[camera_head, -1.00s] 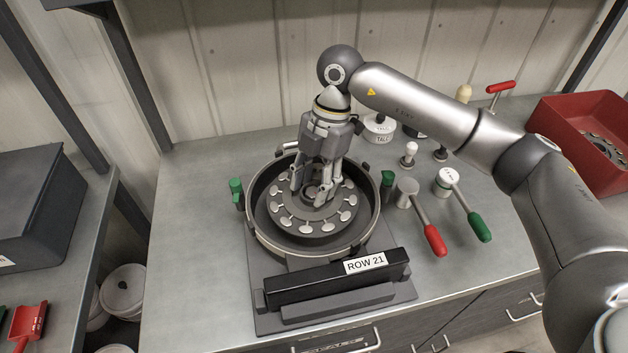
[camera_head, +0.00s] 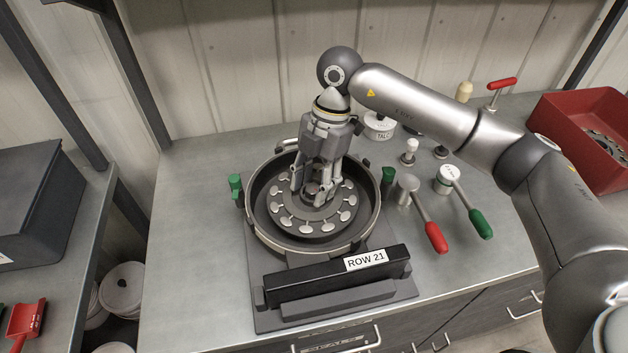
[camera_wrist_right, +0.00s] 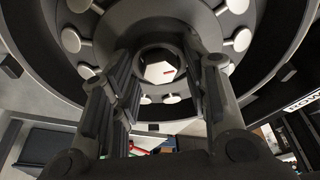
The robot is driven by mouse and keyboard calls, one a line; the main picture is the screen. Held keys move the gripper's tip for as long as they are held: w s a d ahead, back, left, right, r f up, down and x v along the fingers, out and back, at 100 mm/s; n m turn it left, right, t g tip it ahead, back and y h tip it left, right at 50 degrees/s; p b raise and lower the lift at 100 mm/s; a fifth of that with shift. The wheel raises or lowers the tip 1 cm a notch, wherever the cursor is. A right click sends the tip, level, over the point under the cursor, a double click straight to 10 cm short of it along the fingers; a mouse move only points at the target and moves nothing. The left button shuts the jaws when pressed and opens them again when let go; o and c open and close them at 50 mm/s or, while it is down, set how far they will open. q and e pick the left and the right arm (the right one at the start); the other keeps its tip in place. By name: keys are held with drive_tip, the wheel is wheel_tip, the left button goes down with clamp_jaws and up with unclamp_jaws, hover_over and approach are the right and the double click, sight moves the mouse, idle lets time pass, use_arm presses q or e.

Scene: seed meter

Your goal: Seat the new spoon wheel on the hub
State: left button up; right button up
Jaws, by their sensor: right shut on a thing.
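The spoon wheel (camera_head: 305,216), a grey disc ringed with several pale spoons, lies inside the round dark meter housing (camera_head: 262,232). My right gripper (camera_head: 316,190) points down into the housing and is shut on the raised centre of the wheel. In the right wrist view the gripper's fingers (camera_wrist_right: 165,88) stand on both sides of the wheel's centre ring, with a round opening between them. The hub is under the wheel and gripper, so I cannot tell whether the wheel rests fully on it. My left gripper is not in view.
Green knobs (camera_head: 236,184) flank the housing, and a "ROW 21" block (camera_head: 335,277) is in front. A red-handled tool (camera_head: 434,236) and a green-handled tool (camera_head: 479,222) lie to the right. A red bin (camera_head: 570,125) stands at the far right. The bench's left side is clear.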

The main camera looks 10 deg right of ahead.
drive_tip(key=shift+f, duration=0.45)
idle(1.1)
drive_tip(key=o, duration=1.5)
drive_tip(key=c, duration=0.4)
drive_tip(key=shift+o, duration=0.2)
drive_tip(key=shift+c, duration=1.2)
drive_tip(key=shift+o, duration=1.2)
